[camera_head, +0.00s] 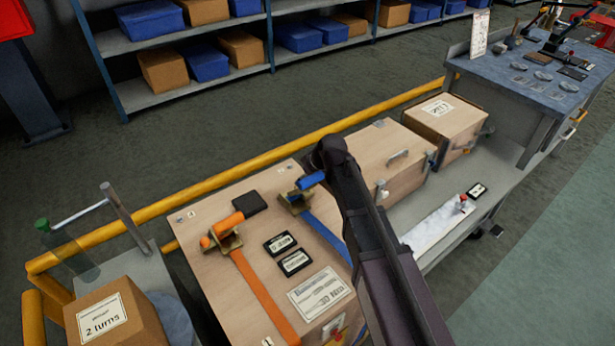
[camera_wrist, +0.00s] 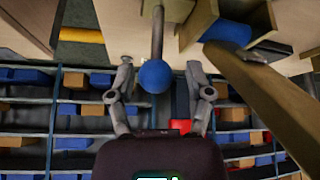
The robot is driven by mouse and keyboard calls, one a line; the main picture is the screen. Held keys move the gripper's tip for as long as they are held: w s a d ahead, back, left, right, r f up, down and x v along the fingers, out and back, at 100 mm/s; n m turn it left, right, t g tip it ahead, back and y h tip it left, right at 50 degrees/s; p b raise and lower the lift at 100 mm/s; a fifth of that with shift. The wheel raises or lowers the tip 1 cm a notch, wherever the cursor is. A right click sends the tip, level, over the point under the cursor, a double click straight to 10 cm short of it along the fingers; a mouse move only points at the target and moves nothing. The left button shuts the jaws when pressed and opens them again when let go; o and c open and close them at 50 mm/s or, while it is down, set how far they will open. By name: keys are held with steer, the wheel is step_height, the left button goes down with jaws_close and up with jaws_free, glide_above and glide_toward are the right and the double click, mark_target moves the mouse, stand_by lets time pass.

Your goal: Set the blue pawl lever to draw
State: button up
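A blue ball knob (camera_wrist: 156,76) on the end of a grey rod (camera_wrist: 157,35) shows in the wrist view; I take it for the pawl lever. My gripper (camera_wrist: 161,66) is open, with one finger on each side of the knob and a visible gap to each. In the head view a blue-handled ratchet (camera_head: 298,198) with a blue strap (camera_head: 325,236) sits on the wooden crate (camera_head: 215,277). My arm crosses just right of it and hides the knob and my fingertips. The pawl's marked positions cannot be read.
An orange-handled ratchet (camera_head: 222,236) with an orange strap (camera_head: 263,287) lies left of the blue one. Two dark label plates (camera_head: 287,253) are between them. In the wrist view an olive bracket (camera_wrist: 198,25) and beam (camera_wrist: 262,88) stand close right of the fingers. A yellow rail (camera_head: 225,178) runs behind.

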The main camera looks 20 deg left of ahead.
steer(key=shift+w+d, duration=0.1)
steer(key=shift+d, duration=0.05)
steer(key=shift+c, duration=0.2)
steer(key=c, duration=0.3)
steer(key=shift+w+r+p, duration=0.1)
steer(key=shift+r+p, duration=0.2)
steer(key=shift+p, duration=0.15)
jaws_close()
steer(key=shift+w+a+r+p, duration=0.1)
steer(key=shift+a+r+p, duration=0.15)
steer(key=shift+r+p, duration=0.15)
step_height(320, 180, up, 9)
steer(key=a+m+h+p, duration=0.1)
steer(key=a+h+p, duration=0.1)
steer(key=p, duration=0.8)
steer(key=shift+w+r+g+p, duration=0.15)
steer(key=shift+w+g+p, duration=0.15)
steer(key=shift+w+p, duration=0.1)
steer(key=shift+a, duration=0.1)
